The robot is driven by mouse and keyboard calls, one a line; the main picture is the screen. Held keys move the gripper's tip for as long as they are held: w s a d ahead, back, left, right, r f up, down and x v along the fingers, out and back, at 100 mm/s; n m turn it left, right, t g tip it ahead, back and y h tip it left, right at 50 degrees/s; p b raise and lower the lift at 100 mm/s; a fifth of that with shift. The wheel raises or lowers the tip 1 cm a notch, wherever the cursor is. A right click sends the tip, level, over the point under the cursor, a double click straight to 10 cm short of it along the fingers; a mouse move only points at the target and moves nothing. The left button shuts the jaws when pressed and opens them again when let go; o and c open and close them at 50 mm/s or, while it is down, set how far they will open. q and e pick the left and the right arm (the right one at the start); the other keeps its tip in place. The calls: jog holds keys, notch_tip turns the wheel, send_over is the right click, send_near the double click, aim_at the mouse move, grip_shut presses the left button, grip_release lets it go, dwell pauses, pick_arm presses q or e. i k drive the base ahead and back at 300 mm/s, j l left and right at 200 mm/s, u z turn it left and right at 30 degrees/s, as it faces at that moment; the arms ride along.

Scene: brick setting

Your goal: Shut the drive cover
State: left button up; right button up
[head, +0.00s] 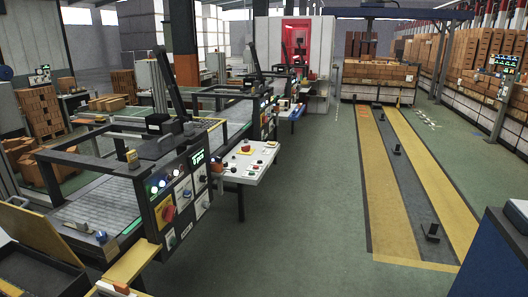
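No part is clearly marked as the drive cover. At the lower left, a tan hinged-looking panel (30,227) stands tilted up above a dark open box (40,272); I cannot tell whether it is the cover. On the near machine (115,185), a long dark panel (172,85) stands up at a slant; it may be a raised cover or a post. Neither of my grippers shows in the head view.
A white control desk (245,163) with a red button juts out from the machines. A dark blue cabinet (502,255) stands at the lower right. The green floor (300,225) between them is clear. Small dark posts (432,232) stand on the striped track.

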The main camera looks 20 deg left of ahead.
aim_at(33, 229)
jog(key=i+j+u, duration=0.1)
jog(key=i+u, duration=0.2)
jog(key=u, duration=0.15)
jog(key=i+u, duration=0.3)
jog(key=u, duration=0.15)
jog(key=i+l+u, duration=0.2)
jog(key=u, duration=0.25)
jog(key=i+l+u, duration=0.25)
jog(key=u, duration=0.2)
jog(key=i+l+u, duration=0.1)
jog(key=i+u, duration=0.15)
jog(key=u, duration=0.2)
jog(key=i+l+u, duration=0.15)
jog(key=u, duration=0.25)
jog(key=i+l+u, duration=0.3)
jog(key=u, duration=0.15)
